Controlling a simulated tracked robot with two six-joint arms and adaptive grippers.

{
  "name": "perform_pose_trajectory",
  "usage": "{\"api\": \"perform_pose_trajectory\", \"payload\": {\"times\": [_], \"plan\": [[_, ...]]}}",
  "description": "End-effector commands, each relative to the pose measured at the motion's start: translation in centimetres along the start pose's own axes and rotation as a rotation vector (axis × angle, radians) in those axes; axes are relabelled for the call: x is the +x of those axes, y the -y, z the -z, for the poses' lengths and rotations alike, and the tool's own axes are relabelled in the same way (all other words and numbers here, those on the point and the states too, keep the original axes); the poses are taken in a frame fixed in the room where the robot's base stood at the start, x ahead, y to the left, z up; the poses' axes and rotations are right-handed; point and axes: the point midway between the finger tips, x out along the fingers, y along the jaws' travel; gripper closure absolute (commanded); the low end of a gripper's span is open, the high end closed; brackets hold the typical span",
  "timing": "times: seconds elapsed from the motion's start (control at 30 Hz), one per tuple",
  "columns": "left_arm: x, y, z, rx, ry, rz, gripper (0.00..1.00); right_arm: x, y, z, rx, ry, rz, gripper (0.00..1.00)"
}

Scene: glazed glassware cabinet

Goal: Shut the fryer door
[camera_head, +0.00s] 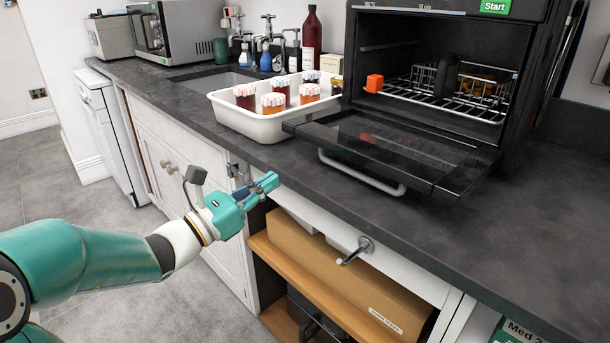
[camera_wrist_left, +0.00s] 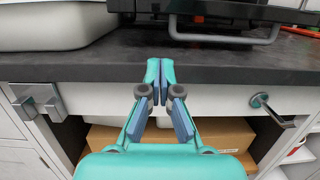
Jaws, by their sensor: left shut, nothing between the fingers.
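The fryer (camera_head: 455,50) is a black oven-like box on the dark counter. Its glass door (camera_head: 400,145) is hinged at the bottom and hangs open, lying about flat over the counter. The door's grey bar handle (camera_head: 360,175) is at its front edge and also shows in the left wrist view (camera_wrist_left: 225,38). My left gripper (camera_head: 272,181) is shut and empty, in front of the counter edge, left of the handle and apart from it. In the left wrist view its fingertips (camera_wrist_left: 160,66) meet before the counter edge. My right gripper is not in view.
Wire baskets (camera_head: 465,82) and an orange cube (camera_head: 374,83) sit at the fryer's rack. A drawer handle (camera_head: 356,250) juts out below the counter. The counter at right is clear.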

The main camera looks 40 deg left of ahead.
Motion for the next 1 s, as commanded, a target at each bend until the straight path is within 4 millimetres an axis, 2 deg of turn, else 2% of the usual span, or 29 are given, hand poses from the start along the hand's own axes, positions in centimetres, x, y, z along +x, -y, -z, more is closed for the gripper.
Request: {"api": "perform_pose_trajectory", "payload": {"times": [0.03, 0.17, 0.5, 0.7, 1.0], "plan": [[0.0, -0.3, -0.9, 0.000, 0.022, -0.013, 1.00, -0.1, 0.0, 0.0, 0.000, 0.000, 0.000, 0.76], [0.9, -0.5, -1.4, -0.004, 0.038, -0.019, 1.00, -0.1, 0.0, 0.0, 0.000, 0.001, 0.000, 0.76], [6.5, -0.4, -1.4, -0.004, 0.035, -0.014, 1.00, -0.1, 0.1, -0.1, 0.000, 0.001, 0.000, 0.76], [9.1, -0.5, -1.5, -0.004, 0.034, -0.016, 1.00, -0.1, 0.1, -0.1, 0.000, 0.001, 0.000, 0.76], [9.8, -0.5, -1.5, -0.003, 0.032, -0.017, 1.00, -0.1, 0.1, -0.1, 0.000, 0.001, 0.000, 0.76]]}}
